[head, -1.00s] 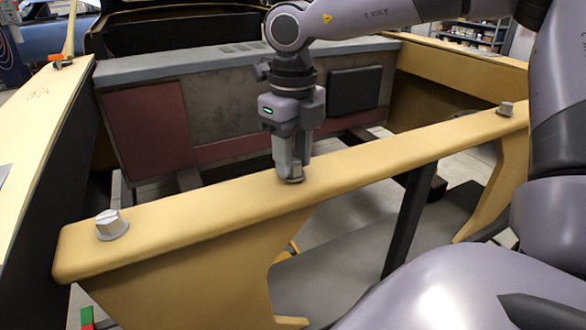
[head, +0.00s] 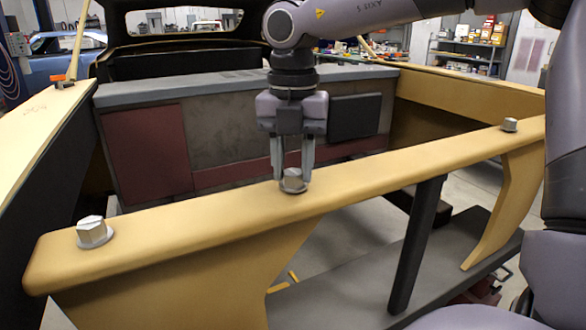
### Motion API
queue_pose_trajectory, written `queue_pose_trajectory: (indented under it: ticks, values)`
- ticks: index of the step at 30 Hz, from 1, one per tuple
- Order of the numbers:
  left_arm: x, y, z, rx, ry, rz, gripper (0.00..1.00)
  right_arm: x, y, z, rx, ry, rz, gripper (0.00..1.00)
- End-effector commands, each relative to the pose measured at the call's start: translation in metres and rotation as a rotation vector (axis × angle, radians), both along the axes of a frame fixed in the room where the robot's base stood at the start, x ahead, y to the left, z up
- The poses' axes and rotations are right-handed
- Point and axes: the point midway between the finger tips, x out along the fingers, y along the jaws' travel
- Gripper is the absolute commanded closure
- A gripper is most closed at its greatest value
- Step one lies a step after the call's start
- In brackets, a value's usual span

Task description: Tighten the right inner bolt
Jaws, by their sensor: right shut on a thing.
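A yellow beam (head: 190,222) runs across the view with three grey hex bolts on its top. The middle bolt (head: 293,182) sits under my right gripper (head: 293,172), with a washer at its base. The gripper points straight down, and its two fingers stand on the left and right of this bolt's head, shut on it. The left bolt (head: 94,231) stands upright near the beam's left end. The right bolt (head: 510,125) stands near its far right end. I cannot tell how deep any bolt sits. My left gripper is out of view.
A grey and dark red panel (head: 145,150) stands behind the beam. A yellow side rail (head: 45,130) runs along the left. A dark post (head: 416,245) stands under the beam. The beam's top is clear between the bolts.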

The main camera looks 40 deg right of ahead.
Motion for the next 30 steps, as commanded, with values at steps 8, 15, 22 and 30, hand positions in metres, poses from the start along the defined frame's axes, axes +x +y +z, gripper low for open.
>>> queue_pose_trajectory:
  ticks: [8, 15, 22, 30]
  values:
    - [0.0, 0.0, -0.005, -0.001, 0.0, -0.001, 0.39, 0.002, -0.001, 0.004, -0.002, -0.016, -0.263, 0.96]
    - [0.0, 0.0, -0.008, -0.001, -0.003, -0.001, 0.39, 0.002, -0.001, 0.005, -0.001, -0.015, -0.489, 0.96]
    - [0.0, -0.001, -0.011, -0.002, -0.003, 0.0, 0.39, 0.002, 0.0, 0.005, 0.0, -0.016, -0.708, 0.96]
    - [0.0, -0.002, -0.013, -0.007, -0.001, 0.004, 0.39, 0.002, 0.0, 0.005, 0.002, -0.014, -0.963, 0.96]
